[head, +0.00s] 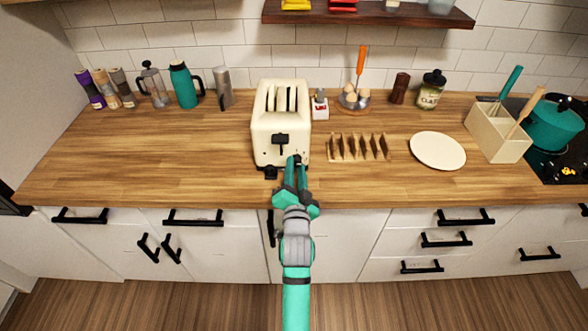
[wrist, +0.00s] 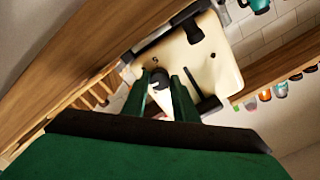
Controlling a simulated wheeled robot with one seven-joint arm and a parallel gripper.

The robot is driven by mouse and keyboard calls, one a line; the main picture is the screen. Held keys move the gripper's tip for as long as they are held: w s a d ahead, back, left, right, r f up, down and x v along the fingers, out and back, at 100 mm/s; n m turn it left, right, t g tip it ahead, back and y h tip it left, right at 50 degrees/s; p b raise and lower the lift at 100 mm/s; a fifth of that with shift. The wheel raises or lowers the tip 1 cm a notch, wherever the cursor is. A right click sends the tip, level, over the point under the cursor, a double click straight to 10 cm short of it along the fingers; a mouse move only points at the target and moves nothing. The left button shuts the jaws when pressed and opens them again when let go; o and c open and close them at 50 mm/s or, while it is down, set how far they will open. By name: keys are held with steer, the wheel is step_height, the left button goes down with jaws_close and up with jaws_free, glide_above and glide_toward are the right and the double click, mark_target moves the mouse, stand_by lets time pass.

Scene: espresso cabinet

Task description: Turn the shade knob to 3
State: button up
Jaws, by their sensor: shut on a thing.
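The cream toaster (head: 265,125) stands on the wooden counter, its front with the black lever (head: 281,142) facing me. It fills the middle of the wrist view (wrist: 222,70), tilted by the camera angle. My gripper (head: 296,163) reaches the lower right of the toaster's front. In the wrist view its two green fingers (wrist: 160,82) are shut on the shade knob (wrist: 159,76), one on each side. A small dark digit, seemingly a 5, shows beside the knob. The other dial marks and the knob's exact setting cannot be read.
A toast rack (head: 358,147) and a cream plate (head: 437,150) lie to the right of the toaster. A small red-and-white item (head: 320,104) stands close by its right side. The counter left of the toaster is clear in front.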

steer(key=shift+w+f, duration=0.15)
stand_by(0.3)
steer(key=o, duration=1.1)
steer(key=shift+a, duration=0.35)
steer(key=shift+c, duration=0.2)
steer(key=shift+d, duration=0.5)
steer(key=s, duration=1.1)
steer(key=shift+w, duration=0.1)
